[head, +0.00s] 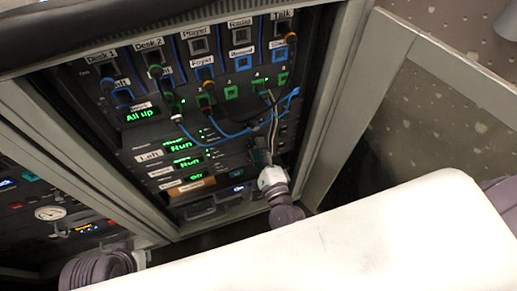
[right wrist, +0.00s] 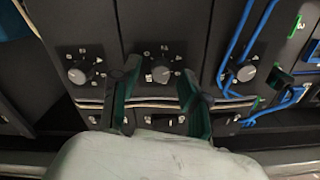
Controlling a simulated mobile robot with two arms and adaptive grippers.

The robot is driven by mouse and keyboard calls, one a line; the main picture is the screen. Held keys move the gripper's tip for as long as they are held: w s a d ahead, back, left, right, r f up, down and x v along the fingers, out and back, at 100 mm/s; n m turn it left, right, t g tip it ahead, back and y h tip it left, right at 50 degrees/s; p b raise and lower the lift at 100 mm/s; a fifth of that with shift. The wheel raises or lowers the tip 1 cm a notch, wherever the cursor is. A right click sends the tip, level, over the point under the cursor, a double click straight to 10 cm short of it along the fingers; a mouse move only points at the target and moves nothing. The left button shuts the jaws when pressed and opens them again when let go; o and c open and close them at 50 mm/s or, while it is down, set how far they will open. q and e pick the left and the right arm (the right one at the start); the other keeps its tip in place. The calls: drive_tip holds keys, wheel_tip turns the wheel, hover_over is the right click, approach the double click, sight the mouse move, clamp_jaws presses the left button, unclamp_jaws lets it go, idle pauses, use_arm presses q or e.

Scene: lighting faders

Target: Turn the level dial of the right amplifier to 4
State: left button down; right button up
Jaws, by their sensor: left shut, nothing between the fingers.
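Amplifiers are stacked in the rack in the head view. The upper one's label reads Left, with a green Run display (head: 180,146). The one below also shows Run (head: 187,163); its label is too small to read surely. My right gripper (head: 260,150) is at the right side of these units. In the right wrist view, its two fingers (right wrist: 158,90) are apart, with a grey level dial (right wrist: 160,73) beyond and between them. I cannot tell whether they touch it; its setting is not readable. My left arm shows at the lower left of the head view; its gripper is not visible.
Similar dials lie left (right wrist: 78,74) and right (right wrist: 246,72) of the middle one in the right wrist view. Blue cables (head: 235,133) hang close above my right gripper. A lower unit reads Off (head: 197,176). A rack post (head: 332,120) stands to the right.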

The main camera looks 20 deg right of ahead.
drive_tip(key=s, duration=1.2)
drive_tip(key=shift+d, duration=0.15)
idle(0.3)
